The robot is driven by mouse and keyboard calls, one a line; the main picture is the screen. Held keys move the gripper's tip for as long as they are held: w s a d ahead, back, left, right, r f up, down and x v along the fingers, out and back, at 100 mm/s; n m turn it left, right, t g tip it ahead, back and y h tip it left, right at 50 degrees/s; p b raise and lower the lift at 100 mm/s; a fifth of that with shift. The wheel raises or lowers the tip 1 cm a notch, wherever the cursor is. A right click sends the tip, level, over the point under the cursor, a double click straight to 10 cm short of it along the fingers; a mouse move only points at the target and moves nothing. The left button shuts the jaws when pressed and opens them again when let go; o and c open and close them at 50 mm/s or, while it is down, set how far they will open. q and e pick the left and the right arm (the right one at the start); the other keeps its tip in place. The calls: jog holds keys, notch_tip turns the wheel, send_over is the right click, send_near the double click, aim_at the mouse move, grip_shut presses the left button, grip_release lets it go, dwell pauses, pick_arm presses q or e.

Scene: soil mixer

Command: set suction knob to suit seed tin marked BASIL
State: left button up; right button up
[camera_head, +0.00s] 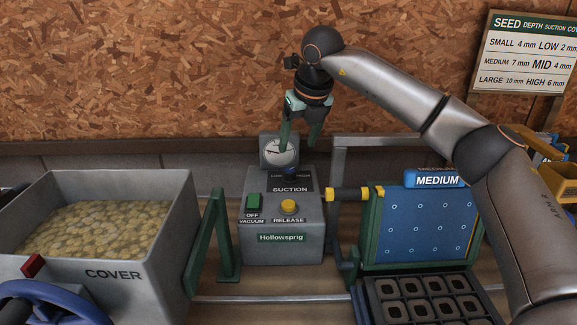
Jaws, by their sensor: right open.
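The suction box (255,222) is grey, with a black SUCTION label on its sloped face. A small dark blue knob (291,171) shows just above that label, partly hidden; where it points cannot be read. A round white dial gauge (279,152) stands behind it at the left. My right gripper (300,146) is open, pointing down above and slightly behind the knob, its two green fingers apart with nothing seen between them. The left finger overlaps the gauge in the picture. My left gripper is not in view. No tin marked BASIL shows.
The seed chart (525,55) pairs small with LOW, medium with MID, large with HIGH. The box has a green OFF vacuum switch (253,203) and a yellow release button (288,206). A COVER bin (175,225) stands left; a blue MEDIUM-tagged plate (425,225) and cell tray (425,297) stand right.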

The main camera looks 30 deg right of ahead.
aim_at(290, 170)
jog(key=x, duration=0.9)
jog(key=shift+w+a+f, duration=0.1)
jog(key=shift+w+f, duration=0.05)
jog(key=shift+f, duration=0.15)
jog(key=shift+c, duration=0.2)
grip_shut()
